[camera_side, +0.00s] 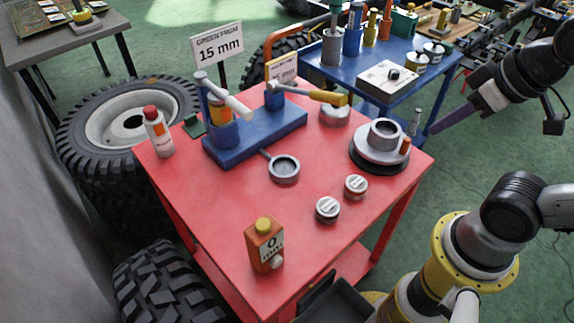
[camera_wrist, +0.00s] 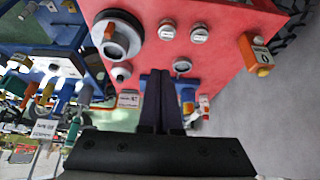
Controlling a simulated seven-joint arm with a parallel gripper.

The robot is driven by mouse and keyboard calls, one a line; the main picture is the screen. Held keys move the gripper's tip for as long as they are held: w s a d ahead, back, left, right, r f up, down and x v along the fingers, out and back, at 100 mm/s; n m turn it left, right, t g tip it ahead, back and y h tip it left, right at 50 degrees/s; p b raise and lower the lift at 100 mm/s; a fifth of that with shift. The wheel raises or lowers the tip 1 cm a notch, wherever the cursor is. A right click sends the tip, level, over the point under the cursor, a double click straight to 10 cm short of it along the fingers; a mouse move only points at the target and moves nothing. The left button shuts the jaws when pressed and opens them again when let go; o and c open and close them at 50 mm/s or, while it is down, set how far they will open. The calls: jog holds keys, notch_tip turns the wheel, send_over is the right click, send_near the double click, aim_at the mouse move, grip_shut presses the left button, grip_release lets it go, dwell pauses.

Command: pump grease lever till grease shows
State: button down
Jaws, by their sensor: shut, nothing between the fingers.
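A blue base (camera_side: 262,137) on the red table carries two lever units. The left unit (camera_side: 221,128) has an amber cylinder and a lever with a white handle (camera_side: 238,106). The right unit has a lever with a yellow handle (camera_side: 328,97). A small round cup (camera_side: 284,168) sits at the front of the base; whether grease is in it I cannot tell. A grey hub (camera_side: 379,152) stands to the right. My gripper (camera_side: 436,128) is shut and empty, off the table's right side, apart from both levers. In the wrist view its fingers (camera_wrist: 160,76) cover part of the base (camera_wrist: 186,79).
A sign (camera_side: 218,45) reading "GREEN FROM 15 mm" stands behind. Two tins (camera_side: 356,187) (camera_side: 327,210), an orange can (camera_side: 264,246) and a red-capped bottle (camera_side: 158,133) stand on the red table (camera_side: 215,200). A blue cart (camera_side: 425,75) with tools is behind.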

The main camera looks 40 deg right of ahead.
jog(key=w+r+g, duration=0.1)
jog(key=w+r, duration=1.1)
jog(key=w+f+g, duration=0.1)
jog(key=w+f, duration=0.1)
jog(key=w, duration=0.5)
jog(key=w+f+g, duration=0.2)
jog(key=w, duration=0.6)
jog(key=shift+w+f+h, duration=0.15)
jog(key=shift+f+h, duration=0.25)
jog(key=shift+f, duration=0.1)
